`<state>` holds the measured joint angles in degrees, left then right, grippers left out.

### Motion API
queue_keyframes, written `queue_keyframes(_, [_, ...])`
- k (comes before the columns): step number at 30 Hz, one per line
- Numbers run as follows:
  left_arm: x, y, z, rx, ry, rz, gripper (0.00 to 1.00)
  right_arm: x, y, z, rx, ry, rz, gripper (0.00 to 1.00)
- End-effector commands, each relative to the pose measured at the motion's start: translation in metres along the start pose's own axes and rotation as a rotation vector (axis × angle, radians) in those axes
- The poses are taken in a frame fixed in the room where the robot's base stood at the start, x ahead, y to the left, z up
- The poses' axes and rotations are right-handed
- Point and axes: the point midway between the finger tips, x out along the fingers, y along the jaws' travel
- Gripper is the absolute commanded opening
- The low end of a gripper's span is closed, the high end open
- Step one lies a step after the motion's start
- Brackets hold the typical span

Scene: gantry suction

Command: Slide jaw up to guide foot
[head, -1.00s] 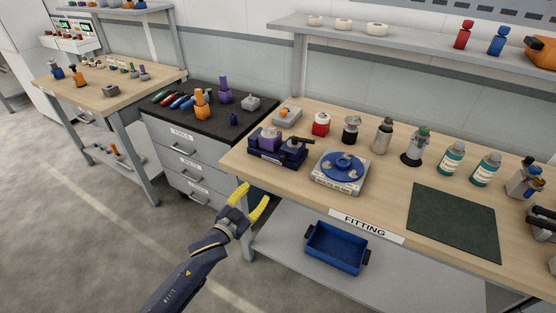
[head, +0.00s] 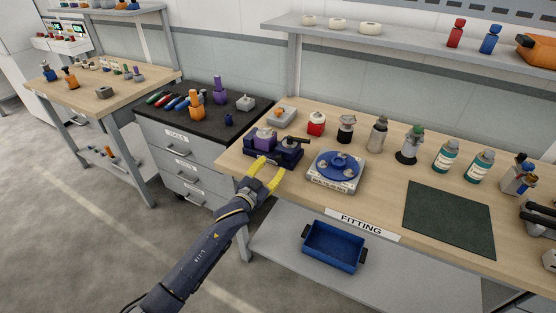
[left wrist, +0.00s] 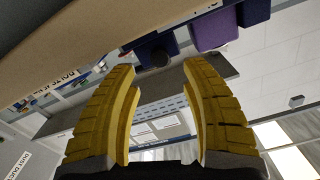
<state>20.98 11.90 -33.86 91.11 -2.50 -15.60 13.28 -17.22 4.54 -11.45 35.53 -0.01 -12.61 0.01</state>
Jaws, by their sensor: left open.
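A dark navy fixture (head: 288,153) stands at the left end of the fitting table, with a purple block (head: 264,139) on its left part and a dark handle-like piece (head: 296,140) on its right part. I cannot tell for sure which part is the jaw and which is the guide foot. My left gripper (head: 272,168), with yellow fingers, is open and empty at the table's front edge, just in front of the fixture. In the left wrist view, a navy block (left wrist: 148,45) with a dark round end and a purple block (left wrist: 215,28) show beyond the fingertips. My right gripper is out of view.
A blue round turntable on a white base (head: 335,187) stands right of the fixture. A grey block (head: 281,115), a red-bodied item (head: 316,123) and bottles stand behind. A blue bin (head: 333,246) sits on the lower shelf. The green mat (head: 450,219) is bare.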

Motion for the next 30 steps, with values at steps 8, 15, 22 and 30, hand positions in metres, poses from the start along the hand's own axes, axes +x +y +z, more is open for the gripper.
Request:
queue_keyframes(8, [0.038,0.0,0.0,0.0,0.0,-0.001,0.46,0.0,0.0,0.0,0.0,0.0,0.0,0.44])
queue_keyframes(15, [0.052,0.0,0.0,0.0,0.0,0.0,0.46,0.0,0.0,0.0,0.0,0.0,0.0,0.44])
queue_keyframes(22, [0.055,0.0,0.0,0.0,0.0,0.0,0.46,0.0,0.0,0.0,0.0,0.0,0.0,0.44])
queue_keyframes(30, [0.054,0.0,0.0,0.0,0.0,0.0,0.38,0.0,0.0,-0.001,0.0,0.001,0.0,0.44])
